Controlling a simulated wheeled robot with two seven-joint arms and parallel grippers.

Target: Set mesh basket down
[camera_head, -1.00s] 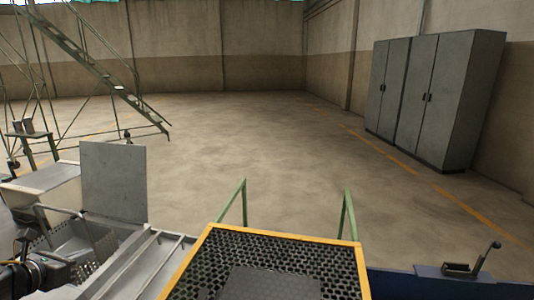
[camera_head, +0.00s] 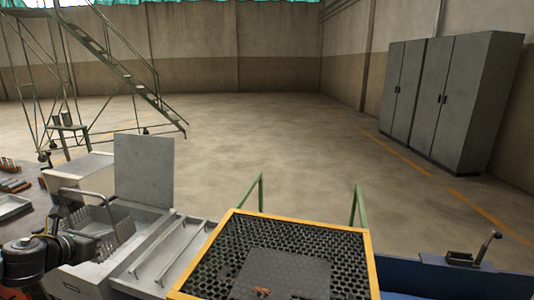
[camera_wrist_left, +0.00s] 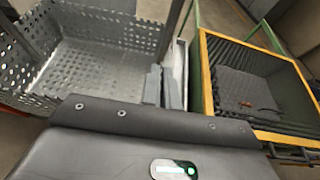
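The mesh basket (camera_head: 118,232) is grey perforated metal with a looped handle (camera_head: 85,192). In the head view it is at the lower left, in the opening of a grey metal tank (camera_head: 75,284) with a raised lid (camera_head: 145,172). The left wrist view looks down into the basket (camera_wrist_left: 95,65), which looks empty. My left gripper (camera_wrist_left: 162,86) has its fingers close together at the lower end of a grey handle bar, so it appears shut on the basket handle. Whether the basket bottom touches the tank is hidden. My right gripper is not in view.
Right of the tank is a grey top with rails (camera_head: 170,255). Beyond it stands an orange-framed dark grid bin (camera_head: 205,258) holding a dark plate (camera_head: 285,272) with a small brown piece. A blue bench (camera_head: 430,278) is at right.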

